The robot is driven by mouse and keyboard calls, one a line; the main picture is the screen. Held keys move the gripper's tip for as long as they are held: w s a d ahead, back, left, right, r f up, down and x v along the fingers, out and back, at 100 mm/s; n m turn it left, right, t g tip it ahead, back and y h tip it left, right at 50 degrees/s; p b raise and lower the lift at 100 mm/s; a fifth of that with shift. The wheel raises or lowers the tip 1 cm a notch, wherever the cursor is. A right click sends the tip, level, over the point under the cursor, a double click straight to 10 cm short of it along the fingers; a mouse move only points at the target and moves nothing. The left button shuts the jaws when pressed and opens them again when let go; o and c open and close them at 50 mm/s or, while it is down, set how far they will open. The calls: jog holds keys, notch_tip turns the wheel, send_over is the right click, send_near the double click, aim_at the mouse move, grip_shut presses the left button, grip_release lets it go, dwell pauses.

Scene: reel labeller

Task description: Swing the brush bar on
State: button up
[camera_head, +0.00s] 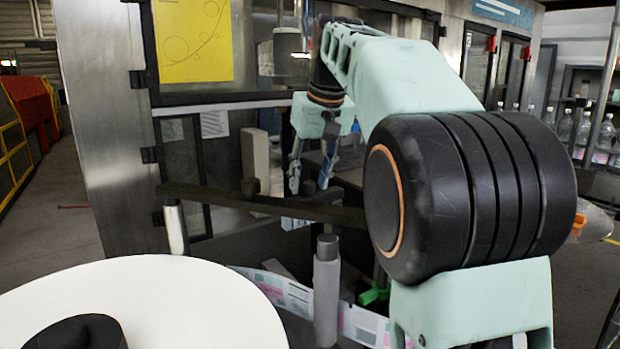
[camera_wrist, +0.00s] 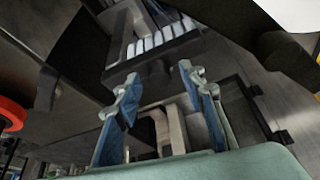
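A long dark bar (camera_head: 215,199), which I take to be the brush bar, runs across the front of the machine from a silver post at left to behind my arm. A dark knob (camera_head: 250,187) stands on it. In the wrist view a dark bar (camera_wrist: 262,22) with a rounded knob crosses the top right. My gripper (camera_head: 309,183) points down near the bar, right of the knob. In the wrist view my gripper (camera_wrist: 160,80) has its two blue-padded fingers apart, with nothing held. My arm hides the bar's right end.
A large white reel (camera_head: 200,295) fills the lower left. A grey upright roller (camera_head: 327,290) stands in front of the bar, beside a printed label web (camera_head: 270,286). The cabinet (camera_head: 105,120) is behind. Bottles (camera_head: 585,130) stand on shelves at far right.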

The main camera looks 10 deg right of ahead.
grip_shut()
